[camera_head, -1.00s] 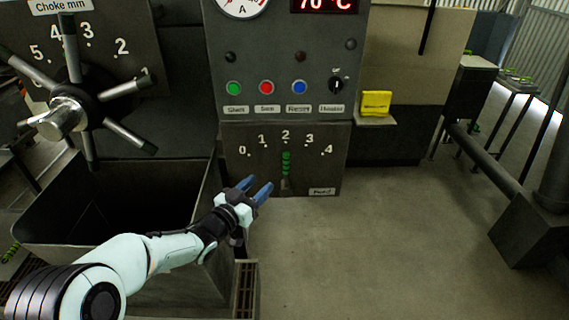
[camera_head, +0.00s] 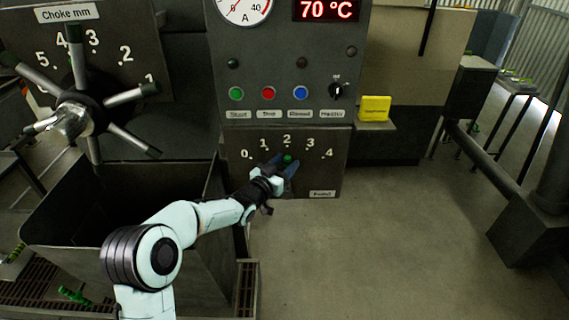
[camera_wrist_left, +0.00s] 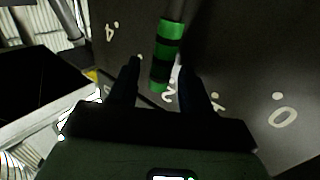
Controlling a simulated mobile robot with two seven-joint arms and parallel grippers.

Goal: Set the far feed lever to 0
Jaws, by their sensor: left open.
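The feed lever (camera_head: 288,158) has a green and black banded grip and stands at about the 2 of a 0-to-4 scale (camera_head: 286,140) on the dark panel. In the head view my left gripper (camera_head: 286,162) is in front of it and hides its lower part. In the left wrist view the lever (camera_wrist_left: 168,45) reaches down between the two dark fingers of my left gripper (camera_wrist_left: 158,68). The fingers are apart, one on either side of its end. I cannot tell whether either touches it. My right gripper is not in view.
A spoked choke wheel (camera_head: 80,118) and an open bin (camera_head: 120,215) are on the left. Above the scale are a green button (camera_head: 236,93), red button (camera_head: 268,93), blue button (camera_head: 300,93) and heater knob (camera_head: 337,90). The floor (camera_head: 390,240) at right is clear.

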